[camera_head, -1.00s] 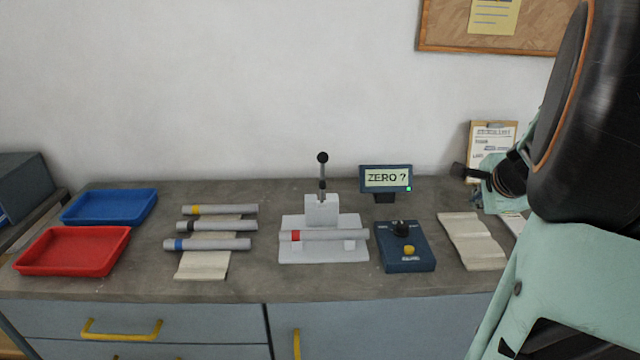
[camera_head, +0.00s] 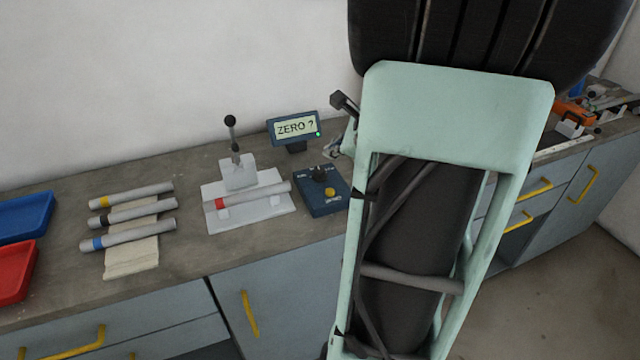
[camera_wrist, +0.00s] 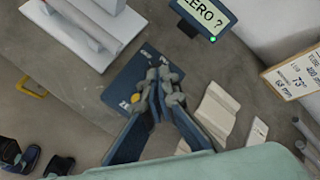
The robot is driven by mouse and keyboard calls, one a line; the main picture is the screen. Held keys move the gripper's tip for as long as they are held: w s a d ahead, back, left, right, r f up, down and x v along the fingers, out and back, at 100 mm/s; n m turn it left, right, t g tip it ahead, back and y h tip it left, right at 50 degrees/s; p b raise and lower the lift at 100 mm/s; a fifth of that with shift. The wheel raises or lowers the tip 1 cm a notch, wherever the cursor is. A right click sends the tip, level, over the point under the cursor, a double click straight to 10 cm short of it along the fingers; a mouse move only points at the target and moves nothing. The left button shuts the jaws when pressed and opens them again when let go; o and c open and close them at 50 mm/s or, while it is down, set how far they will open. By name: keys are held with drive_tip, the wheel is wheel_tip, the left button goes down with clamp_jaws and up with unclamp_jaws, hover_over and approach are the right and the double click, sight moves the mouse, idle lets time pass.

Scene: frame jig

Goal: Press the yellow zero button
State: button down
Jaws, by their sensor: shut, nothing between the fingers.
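The yellow zero button (camera_head: 330,192) sits on the front part of a dark blue control box (camera_head: 316,207), below a black knob (camera_head: 319,173). My gripper (camera_wrist: 160,84) is shut and empty, and appears above the box in that view. How far the fingertips are from the button cannot be told. A small display (camera_head: 296,128) behind the box reads "ZERO ?" with a green light; it also shows in the wrist view (camera_wrist: 205,14).
Left of the box, a white jig (camera_head: 250,213) with an upright lever holds a grey tube with a red band (camera_head: 250,195). Several banded tubes lie further left, near blue (camera_head: 25,215) and red (camera_head: 15,270) trays. Papers (camera_wrist: 217,112) lie right of the box in the wrist view.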

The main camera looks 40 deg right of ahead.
sight(332, 192)
drive_tip(key=shift+f, duration=0.1)
wheel_tip(332, 192, down, 9)
drive_tip(key=b, duration=0.7)
drive_tip(key=shift+b, duration=0.35)
idle(0.9)
drive_tip(key=shift+f+b, duration=0.25)
drive_tip(key=shift+b, duration=0.25)
drive_tip(key=shift+f+b, duration=0.45)
drive_tip(key=shift+b, duration=0.05)
idle(0.5)
drive_tip(key=shift+r+p, duration=0.75)
drive_tip(key=shift+r, duration=0.15)
drive_tip(key=shift+r, duration=0.1)
